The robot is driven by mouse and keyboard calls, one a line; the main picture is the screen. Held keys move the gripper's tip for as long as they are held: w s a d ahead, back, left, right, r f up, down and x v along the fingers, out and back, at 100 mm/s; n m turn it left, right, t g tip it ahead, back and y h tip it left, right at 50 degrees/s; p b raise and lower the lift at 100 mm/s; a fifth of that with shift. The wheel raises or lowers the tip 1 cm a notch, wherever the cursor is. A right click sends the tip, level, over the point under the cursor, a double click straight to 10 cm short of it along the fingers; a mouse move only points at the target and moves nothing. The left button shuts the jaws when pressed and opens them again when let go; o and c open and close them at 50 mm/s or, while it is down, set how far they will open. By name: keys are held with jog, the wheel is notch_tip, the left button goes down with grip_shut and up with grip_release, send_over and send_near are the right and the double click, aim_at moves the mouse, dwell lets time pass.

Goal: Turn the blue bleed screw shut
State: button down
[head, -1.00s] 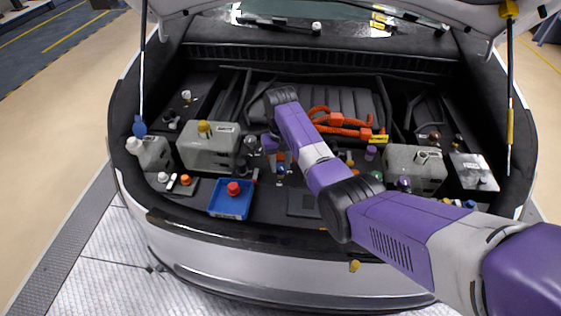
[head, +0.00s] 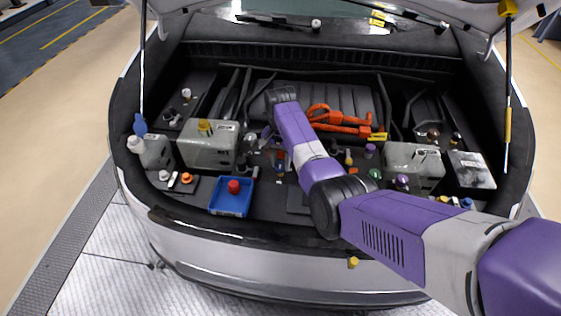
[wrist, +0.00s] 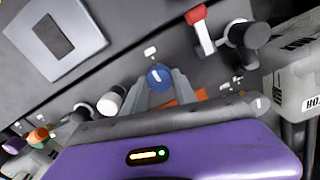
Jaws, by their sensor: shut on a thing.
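The blue bleed screw (wrist: 159,76) shows in the wrist view as a round blue cap with a pale slot mark. My gripper (wrist: 158,88) is shut on it, with one grey finger on each side. The mark runs slanted across the cap. The screw's lower part is hidden by the fingers and the gripper body. In the head view, my arm reaches over the bay and hides much of the area around the gripper.
A red-handled valve (wrist: 200,30) and a black cap (wrist: 257,35) stand close by, with a white cap (wrist: 110,101) on the other side. A blue tray (head: 231,209) with a red cap stands in the bay's front. Orange hoses (head: 340,122) lie behind.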

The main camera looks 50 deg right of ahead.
aim_at(280, 164)
jog(key=shift+w+r, duration=0.1)
dwell(0.3)
jog(key=c, duration=1)
grip_release()
jog(key=shift+r+b, duration=0.5)
jog(key=shift+r, duration=3.35)
